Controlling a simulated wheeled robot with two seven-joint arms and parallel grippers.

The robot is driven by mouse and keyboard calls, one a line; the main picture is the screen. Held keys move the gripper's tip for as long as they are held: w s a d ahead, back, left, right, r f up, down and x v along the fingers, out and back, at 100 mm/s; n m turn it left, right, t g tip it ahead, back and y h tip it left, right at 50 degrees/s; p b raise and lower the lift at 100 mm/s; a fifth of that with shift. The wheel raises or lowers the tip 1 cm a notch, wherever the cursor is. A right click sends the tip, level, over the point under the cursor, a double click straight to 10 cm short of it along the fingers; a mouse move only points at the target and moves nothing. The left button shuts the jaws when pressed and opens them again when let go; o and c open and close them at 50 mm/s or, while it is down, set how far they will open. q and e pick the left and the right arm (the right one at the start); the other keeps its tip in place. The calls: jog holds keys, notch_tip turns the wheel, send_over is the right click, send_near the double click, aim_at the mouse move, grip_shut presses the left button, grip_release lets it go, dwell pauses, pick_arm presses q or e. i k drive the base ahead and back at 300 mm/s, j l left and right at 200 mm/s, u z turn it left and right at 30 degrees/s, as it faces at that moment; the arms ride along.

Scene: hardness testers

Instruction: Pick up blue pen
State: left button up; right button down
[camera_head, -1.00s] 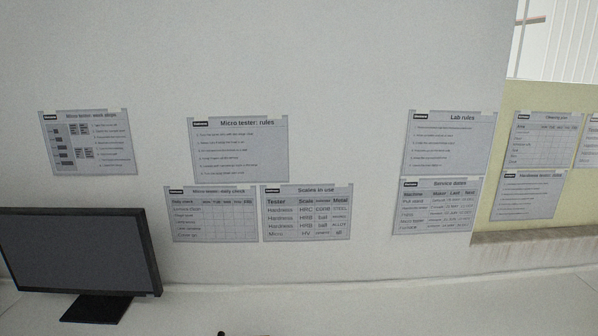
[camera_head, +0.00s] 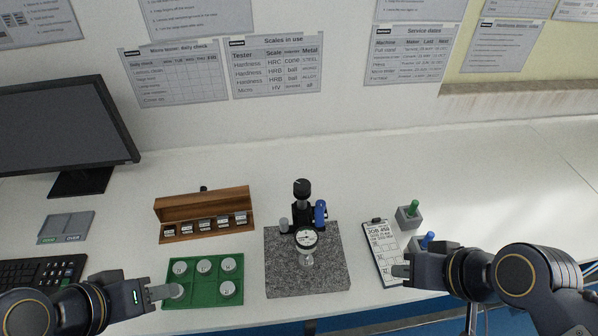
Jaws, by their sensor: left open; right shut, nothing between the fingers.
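What looks like the blue pen (camera_head: 428,238) stands tilted in a small grey holder block on the right of the bench, just behind my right gripper. Its lower part and the block are partly hidden. My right gripper (camera_head: 400,271) is shut and empty, over the lower right edge of a clipboard, in front and to the left of the blue pen. My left gripper (camera_head: 166,292) is open and empty at the left edge of a green tray (camera_head: 205,296), far from the pen.
A green pen (camera_head: 413,207) stands in another grey block behind. The clipboard (camera_head: 378,240) lies to their left. A dial gauge stand on a granite plate (camera_head: 285,283) is mid-bench. A wooden rack (camera_head: 175,203), monitor (camera_head: 60,125) and keyboard (camera_head: 45,270) are left. Bench at far right is clear.

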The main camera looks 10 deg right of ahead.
aim_at(431, 234)
jog(key=k+z, duration=0.1)
jog(key=z, duration=1.35)
